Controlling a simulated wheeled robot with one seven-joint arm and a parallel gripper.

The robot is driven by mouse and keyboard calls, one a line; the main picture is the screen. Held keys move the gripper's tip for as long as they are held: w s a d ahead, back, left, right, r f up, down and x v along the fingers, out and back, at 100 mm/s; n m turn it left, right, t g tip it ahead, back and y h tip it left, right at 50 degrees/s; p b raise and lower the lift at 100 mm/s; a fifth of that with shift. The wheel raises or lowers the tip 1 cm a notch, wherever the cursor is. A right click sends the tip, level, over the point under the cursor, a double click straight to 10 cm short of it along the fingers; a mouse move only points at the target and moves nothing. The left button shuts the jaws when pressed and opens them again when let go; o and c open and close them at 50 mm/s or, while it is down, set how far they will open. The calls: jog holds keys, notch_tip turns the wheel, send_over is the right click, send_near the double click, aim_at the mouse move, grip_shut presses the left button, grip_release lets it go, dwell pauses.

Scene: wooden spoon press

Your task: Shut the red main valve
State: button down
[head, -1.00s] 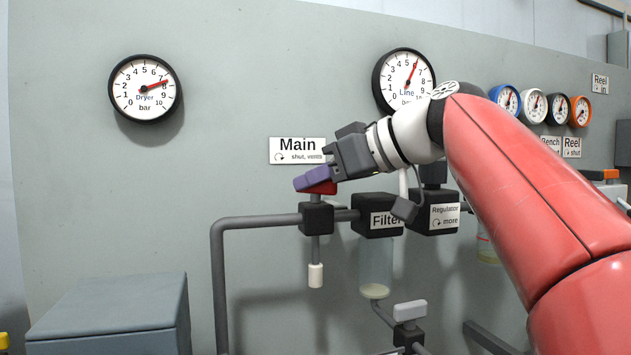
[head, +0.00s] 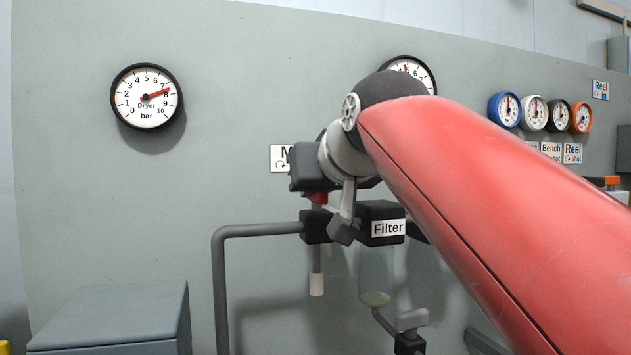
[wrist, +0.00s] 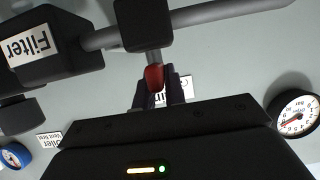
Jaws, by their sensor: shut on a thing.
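The red main valve handle (head: 318,197) shows as a small red patch above its black valve body (head: 316,227) on the grey pipe. In the wrist view the red handle (wrist: 154,77) sits between the two dark fingers of my gripper (wrist: 156,88), which is shut on it. In the head view my wrist and forearm cover most of the handle and hide the fingertips. The Main label (head: 281,158) is mostly hidden behind my wrist; only its left end shows.
The Filter block (head: 386,224) stands just right of the valve, close to my wrist. The Dryer gauge (head: 146,96) reads near 8. The Line gauge (head: 411,72) is partly covered by my arm.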

jog(key=shift+h, duration=0.3)
jog(key=c, duration=1.5)
grip_release()
jog(key=shift+o, duration=0.2)
jog(key=v, duration=0.7)
jog(key=shift+s, duration=0.4)
jog(key=shift+d+r, duration=0.15)
